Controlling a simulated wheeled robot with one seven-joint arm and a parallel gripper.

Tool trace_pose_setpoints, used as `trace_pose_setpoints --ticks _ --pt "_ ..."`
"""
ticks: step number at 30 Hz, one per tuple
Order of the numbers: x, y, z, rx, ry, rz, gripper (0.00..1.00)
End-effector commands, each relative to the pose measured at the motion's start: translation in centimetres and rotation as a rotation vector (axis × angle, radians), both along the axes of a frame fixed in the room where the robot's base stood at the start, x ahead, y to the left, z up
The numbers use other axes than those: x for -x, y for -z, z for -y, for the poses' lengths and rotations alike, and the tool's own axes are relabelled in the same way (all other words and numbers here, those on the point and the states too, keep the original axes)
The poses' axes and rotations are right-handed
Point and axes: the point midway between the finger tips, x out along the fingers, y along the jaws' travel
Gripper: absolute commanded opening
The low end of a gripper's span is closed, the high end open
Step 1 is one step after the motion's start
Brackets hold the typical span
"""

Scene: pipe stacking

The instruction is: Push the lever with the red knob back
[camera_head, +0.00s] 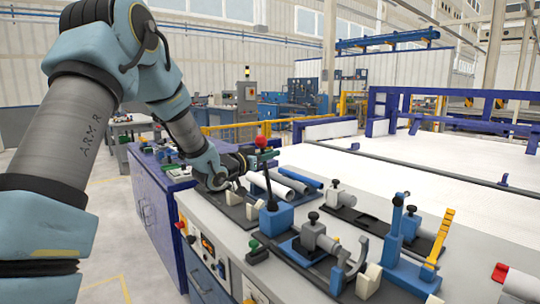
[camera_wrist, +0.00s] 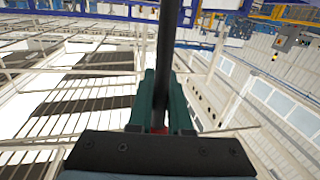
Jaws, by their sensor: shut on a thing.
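The lever (camera_head: 267,182) has a dark, thin shaft with a red knob (camera_head: 261,142) on top. It rises from a blue block (camera_head: 275,218) on the bench and tilts slightly to the left at its top. My gripper (camera_head: 263,157) reaches in from the left at the knob end, with green fingers. In the wrist view my gripper (camera_wrist: 160,98) is shut on the lever, whose dark shaft (camera_wrist: 164,60) runs upward between the two fingers. A little of the red knob (camera_wrist: 159,130) shows deep between the fingers; the rest is hidden there.
White pipes (camera_head: 268,184) and a blue pipe (camera_head: 300,178) lie behind the lever. A grey clamp cylinder (camera_head: 318,237), a blue toggle (camera_head: 396,215) and a yellow handle (camera_head: 440,237) stand to the right. A green button (camera_head: 253,246) sits near the front edge.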

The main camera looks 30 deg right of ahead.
Motion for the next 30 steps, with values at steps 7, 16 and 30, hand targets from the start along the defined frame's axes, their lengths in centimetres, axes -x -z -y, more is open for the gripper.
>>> trace_pose_setpoints --ticks 7,16,30 --pt "0.0 0.0 0.0 0.0 0.0 0.0 0.0" --pt "0.0 0.0 0.0 0.0 0.0 0.0 0.0" --pt "-1.1 -0.4 5.7 -0.262 0.003 -0.052 0.0"
